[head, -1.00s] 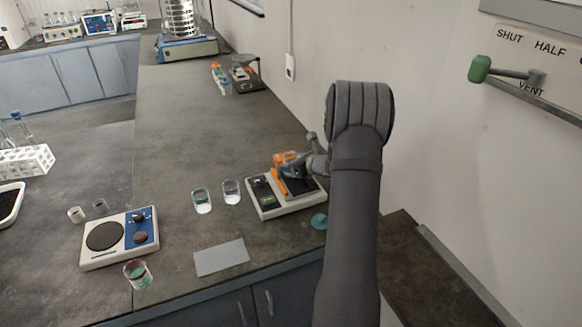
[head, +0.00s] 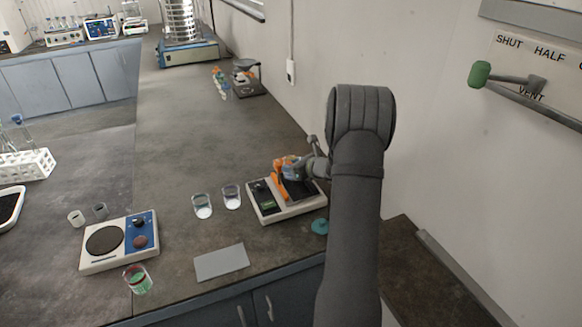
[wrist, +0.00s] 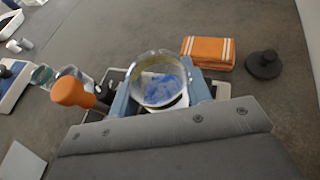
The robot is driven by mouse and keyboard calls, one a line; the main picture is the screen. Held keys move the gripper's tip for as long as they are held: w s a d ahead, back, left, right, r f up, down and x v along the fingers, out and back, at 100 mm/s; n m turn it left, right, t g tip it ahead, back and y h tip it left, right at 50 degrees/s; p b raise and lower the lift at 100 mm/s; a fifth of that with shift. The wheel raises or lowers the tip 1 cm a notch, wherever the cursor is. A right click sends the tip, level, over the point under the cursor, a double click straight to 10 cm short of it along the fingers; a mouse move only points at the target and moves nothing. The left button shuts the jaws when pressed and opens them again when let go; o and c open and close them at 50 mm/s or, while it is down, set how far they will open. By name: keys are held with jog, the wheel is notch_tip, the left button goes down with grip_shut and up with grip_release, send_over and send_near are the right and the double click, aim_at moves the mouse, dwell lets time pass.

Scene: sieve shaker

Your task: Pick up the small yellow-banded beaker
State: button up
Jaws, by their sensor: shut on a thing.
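A small clear beaker with a yellowish band at its rim and blue stuff inside (wrist: 158,78) is in the middle of the wrist view. The two blue-grey fingers of my gripper (wrist: 160,92) are closed on it from both sides. In the head view my gripper (head: 293,170) is over the balance (head: 270,213) with a black top near the bench's right side. The beaker is small and largely hidden there by my gripper and arm. I cannot tell whether its base touches the balance.
Two clear beakers (head: 202,206) (head: 232,197) stand left of the balance. A red-banded beaker with green contents (head: 138,279) stands near a hotplate (head: 105,240). A grey card (head: 221,263) lies in front. An orange striped cloth (wrist: 208,53) and black knob (wrist: 263,65) lie beyond my gripper.

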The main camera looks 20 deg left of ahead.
jog(key=shift+r, duration=0.75)
notch_tip(320, 180, up, 2)
jog(key=d+r, duration=1.1)
jog(key=r, duration=0.1)
jog(key=shift+s+d, duration=0.3)
jog(key=shift+s, duration=0.15)
jog(key=shift+a+f, duration=0.1)
